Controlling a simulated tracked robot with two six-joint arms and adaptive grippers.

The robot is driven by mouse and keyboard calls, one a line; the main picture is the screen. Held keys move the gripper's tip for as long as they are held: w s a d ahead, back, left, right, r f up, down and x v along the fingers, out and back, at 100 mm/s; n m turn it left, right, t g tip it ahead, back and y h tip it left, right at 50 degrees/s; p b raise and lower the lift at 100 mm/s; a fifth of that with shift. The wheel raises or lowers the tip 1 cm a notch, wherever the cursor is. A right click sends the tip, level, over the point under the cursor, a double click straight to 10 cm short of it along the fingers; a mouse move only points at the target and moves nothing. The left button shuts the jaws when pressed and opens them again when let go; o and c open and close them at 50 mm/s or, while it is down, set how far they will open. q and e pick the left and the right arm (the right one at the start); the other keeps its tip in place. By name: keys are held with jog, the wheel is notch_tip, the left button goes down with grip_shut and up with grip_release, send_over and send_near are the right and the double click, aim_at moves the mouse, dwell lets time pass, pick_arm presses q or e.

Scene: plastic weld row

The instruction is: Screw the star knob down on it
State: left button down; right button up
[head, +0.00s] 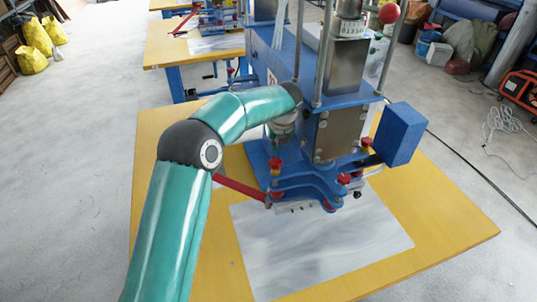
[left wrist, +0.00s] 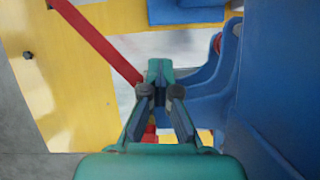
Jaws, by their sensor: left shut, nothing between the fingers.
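A blue welding machine (head: 315,185) stands on a yellow table. Red star-shaped knobs stand upright on its lower blue plates: one at the front left (head: 275,166), one at the front (head: 344,179), one at the right (head: 366,143). I cannot tell which one is meant. My left arm reaches over the machine's left side, and my left gripper (head: 283,132) is above and just behind the left knob, its fingertips hardly visible. In the left wrist view the left gripper (left wrist: 160,92) is shut and empty; a red part (left wrist: 150,133) shows between its fingers, lower down. My right gripper is out of view.
A red lever (head: 240,187) sticks out left of the machine. A blue box (head: 400,134) juts out on the right, and upright metal rods (head: 322,55) rise above. A shiny sheet (head: 320,250) covers the table front. Yellow table (head: 150,200) is bare at the left.

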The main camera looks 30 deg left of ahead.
pick_arm(q)
jog(key=m, duration=0.1)
jog(key=a+r+m+h, duration=0.1)
jog(key=m, duration=0.1)
jog(key=shift+w+a+t, duration=0.15)
jog(key=shift+a+t, duration=0.05)
jog(key=shift+t, duration=0.2)
jog(key=c, duration=1.5)
grip_release()
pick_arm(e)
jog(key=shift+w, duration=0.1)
